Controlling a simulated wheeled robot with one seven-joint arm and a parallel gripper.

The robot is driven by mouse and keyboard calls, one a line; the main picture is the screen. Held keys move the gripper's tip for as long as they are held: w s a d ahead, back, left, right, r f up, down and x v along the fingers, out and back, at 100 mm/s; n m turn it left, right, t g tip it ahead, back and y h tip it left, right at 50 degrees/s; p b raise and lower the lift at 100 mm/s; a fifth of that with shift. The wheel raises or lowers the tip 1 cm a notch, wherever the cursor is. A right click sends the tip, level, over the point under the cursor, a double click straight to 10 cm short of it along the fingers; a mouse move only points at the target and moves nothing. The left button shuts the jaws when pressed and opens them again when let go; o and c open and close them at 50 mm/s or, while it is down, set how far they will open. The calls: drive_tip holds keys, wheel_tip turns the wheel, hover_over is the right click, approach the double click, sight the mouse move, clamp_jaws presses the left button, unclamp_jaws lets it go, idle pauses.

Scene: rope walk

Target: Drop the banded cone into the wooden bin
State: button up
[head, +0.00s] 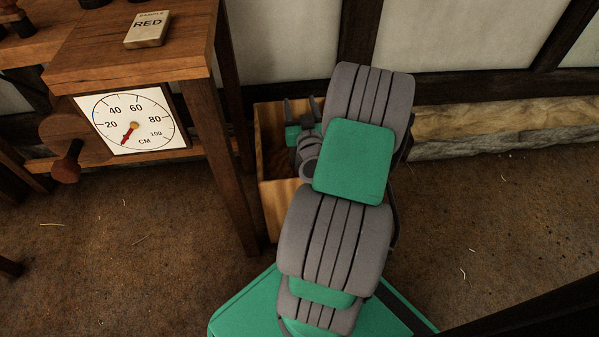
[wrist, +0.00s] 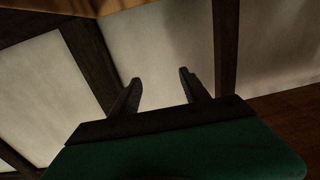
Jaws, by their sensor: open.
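The wooden bin (head: 272,200) stands on the floor against the wall, beside the wooden bench. My gripper (head: 300,103) is over the bin in the head view, with its two fingers apart. In the wrist view my gripper (wrist: 160,79) is open, and nothing shows between the fingers. The banded cone is not seen in either view. My arm covers the right side of the bin, and the part of its inside that shows is dark, so I cannot tell what lies in it.
A wooden bench (head: 150,62) stands left of the bin, one leg close to it. It carries a dial (head: 133,120) marked in CM and a block labelled RED (head: 148,30). A timbered wall (head: 460,40) with a stone base is behind. The floor (head: 500,220) at right is clear.

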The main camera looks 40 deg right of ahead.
drive_tip(key=v, duration=0.6)
drive_tip(key=shift+b, duration=0.45)
